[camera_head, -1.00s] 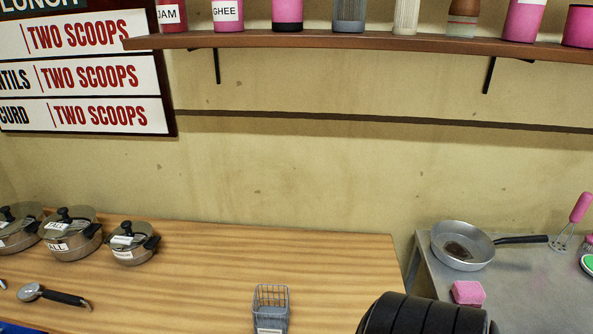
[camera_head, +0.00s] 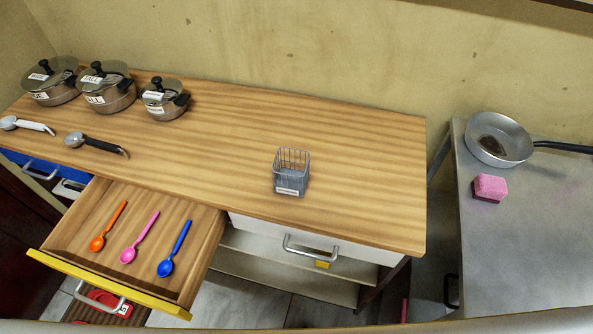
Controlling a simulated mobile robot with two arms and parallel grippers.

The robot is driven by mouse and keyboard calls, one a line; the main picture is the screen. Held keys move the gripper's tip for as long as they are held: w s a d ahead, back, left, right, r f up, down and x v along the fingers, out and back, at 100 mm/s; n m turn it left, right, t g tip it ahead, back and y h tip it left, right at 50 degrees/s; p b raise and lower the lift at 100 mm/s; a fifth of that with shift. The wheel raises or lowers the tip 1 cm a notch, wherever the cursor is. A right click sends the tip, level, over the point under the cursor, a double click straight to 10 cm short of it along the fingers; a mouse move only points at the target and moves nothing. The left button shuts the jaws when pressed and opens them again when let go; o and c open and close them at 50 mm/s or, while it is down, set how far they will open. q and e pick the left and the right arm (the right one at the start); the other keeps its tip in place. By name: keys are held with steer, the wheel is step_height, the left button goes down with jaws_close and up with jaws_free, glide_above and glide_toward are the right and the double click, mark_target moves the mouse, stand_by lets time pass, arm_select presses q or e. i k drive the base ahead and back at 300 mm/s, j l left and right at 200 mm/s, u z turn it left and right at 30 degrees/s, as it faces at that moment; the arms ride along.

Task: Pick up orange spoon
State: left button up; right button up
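The orange spoon (camera_head: 108,227) lies in an open drawer (camera_head: 72,226) at the lower left, bowl end toward the drawer's yellow front. A pink spoon (camera_head: 139,237) and a blue spoon (camera_head: 174,249) lie to its right in the same drawer, apart from it. Neither of my grippers shows in the head view.
A wooden counter (camera_head: 360,165) above the drawer holds several lidded pots at the back left, two ladles at the left and a wire basket (camera_head: 291,172). A closed white drawer (camera_head: 345,248) is right of the open one. A grey table (camera_head: 530,240) with a pan (camera_head: 498,139) and pink sponge (camera_head: 490,187) stands at right.

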mark_target(96, 243)
steer(key=u, duration=1.55)
steer(key=j, duration=0.1)
